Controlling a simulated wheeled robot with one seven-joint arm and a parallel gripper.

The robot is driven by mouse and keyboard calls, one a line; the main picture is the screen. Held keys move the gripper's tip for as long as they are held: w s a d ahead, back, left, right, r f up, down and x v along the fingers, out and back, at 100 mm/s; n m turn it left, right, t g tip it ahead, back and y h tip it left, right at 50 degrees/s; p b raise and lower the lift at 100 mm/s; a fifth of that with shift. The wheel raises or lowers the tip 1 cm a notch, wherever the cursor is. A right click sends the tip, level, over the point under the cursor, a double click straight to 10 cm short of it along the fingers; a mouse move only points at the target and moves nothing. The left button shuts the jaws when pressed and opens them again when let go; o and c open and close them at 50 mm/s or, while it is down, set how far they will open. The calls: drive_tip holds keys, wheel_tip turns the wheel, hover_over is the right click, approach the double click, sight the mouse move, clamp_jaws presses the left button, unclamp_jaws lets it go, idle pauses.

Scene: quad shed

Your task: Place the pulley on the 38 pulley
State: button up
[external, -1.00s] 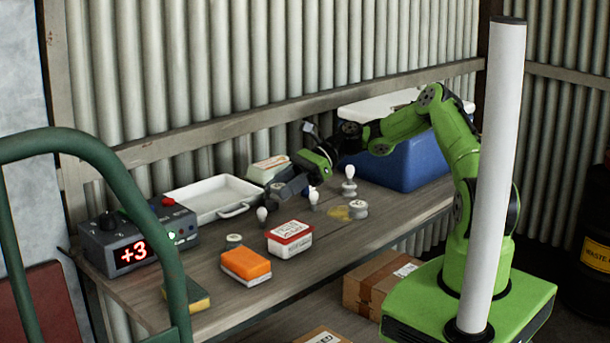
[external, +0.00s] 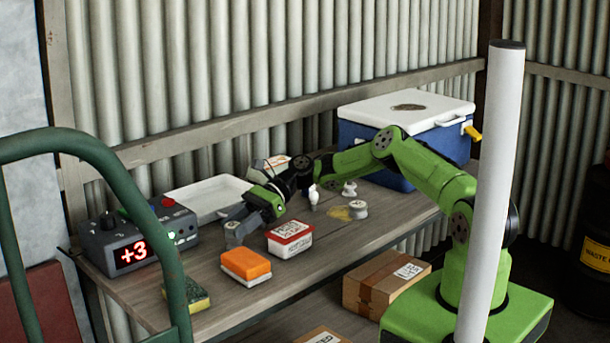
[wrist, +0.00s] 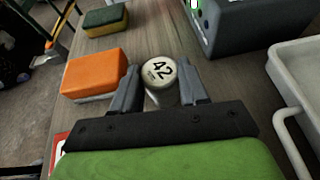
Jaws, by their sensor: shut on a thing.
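My gripper (external: 236,238) reaches down to the left part of the bench, just behind the orange sponge. In the wrist view its fingers (wrist: 160,80) stand on both sides of a pale round pulley marked 42 (wrist: 159,71) and are shut on it. The pulley appears upright, at or near the bench top; its underside is hidden. In the external view the fingers cover it. Another pale pulley (external: 358,209) stands on the bench to the right, by a yellow stain. A third pale piece (external: 349,188) lies behind it. No number 38 is readable.
The orange sponge (external: 246,266) and a red-lidded tub (external: 290,238) stand close in front. A control box showing +3 (external: 138,245) is at left, a white tray (external: 205,195) behind. A white bulb-shaped piece (external: 314,196) and blue cooler (external: 400,150) are rightward. A green-yellow sponge (external: 195,297) is front left.

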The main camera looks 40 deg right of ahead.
drive_tip(key=o, duration=1.1)
